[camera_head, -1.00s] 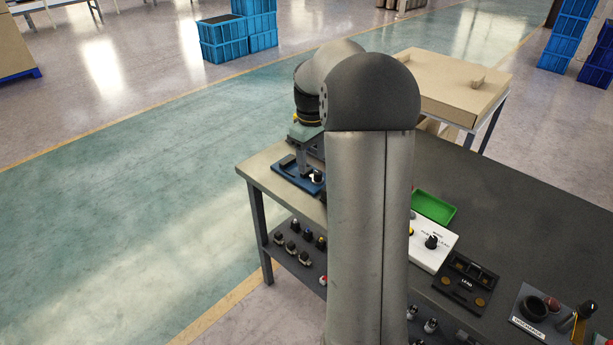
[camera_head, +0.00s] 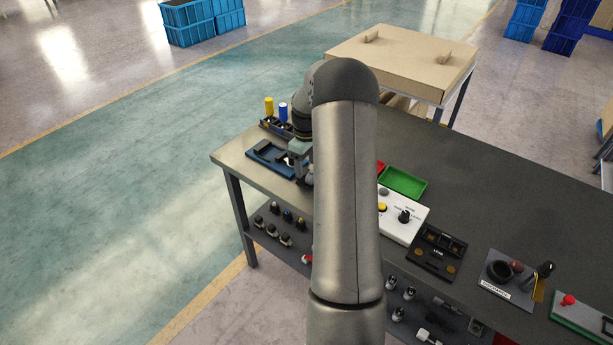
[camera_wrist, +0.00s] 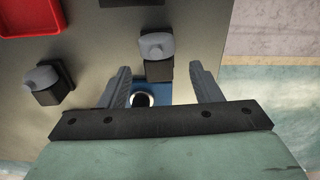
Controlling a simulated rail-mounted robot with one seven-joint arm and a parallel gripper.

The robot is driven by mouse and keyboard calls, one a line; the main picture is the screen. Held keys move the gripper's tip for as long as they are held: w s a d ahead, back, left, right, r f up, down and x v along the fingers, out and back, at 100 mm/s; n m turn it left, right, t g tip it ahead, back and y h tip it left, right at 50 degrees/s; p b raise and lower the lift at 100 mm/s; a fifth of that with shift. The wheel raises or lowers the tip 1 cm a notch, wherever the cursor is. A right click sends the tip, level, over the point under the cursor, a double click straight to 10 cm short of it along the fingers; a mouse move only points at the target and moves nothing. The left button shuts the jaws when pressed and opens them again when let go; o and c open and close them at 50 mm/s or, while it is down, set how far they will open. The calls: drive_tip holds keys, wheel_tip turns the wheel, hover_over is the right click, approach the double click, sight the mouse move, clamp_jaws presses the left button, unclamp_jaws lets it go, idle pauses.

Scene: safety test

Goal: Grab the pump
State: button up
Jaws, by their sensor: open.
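I cannot tell for certain which thing is the pump. In the wrist view, a black block with a rounded grey top (camera_wrist: 156,46) stands just beyond my open gripper (camera_wrist: 160,76), roughly in line with the gap between the fingers. A similar grey-topped black block (camera_wrist: 42,80) stands to the left. A blue piece (camera_wrist: 165,91) with a dark, white-rimmed round part (camera_wrist: 142,100) shows between the fingers, partly hidden by my gripper. Nothing is held. In the head view, my gripper (camera_head: 298,172) is beside the blue tray (camera_head: 262,153) at the bench's left end, partly hidden by my arm.
The dark bench (camera_head: 480,190) carries a green tray (camera_head: 403,181), a white control box (camera_head: 402,216) and a black panel (camera_head: 437,254). Yellow (camera_head: 269,106) and blue (camera_head: 283,112) cylinders stand behind the blue tray. A red tray (camera_wrist: 30,18) is at the wrist view's upper left.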

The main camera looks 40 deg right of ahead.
sight(304, 171)
drive_tip(key=f+p, duration=0.1)
drive_tip(key=f, duration=0.1)
drive_tip(key=w+f, duration=0.1)
drive_tip(key=f, duration=0.1)
drive_tip(key=shift+f+p, duration=0.1)
drive_tip(key=shift+p, duration=0.3)
drive_tip(key=shift+f, duration=0.5)
drive_tip(key=c, duration=1.1)
drive_tip(key=shift+r, duration=0.1)
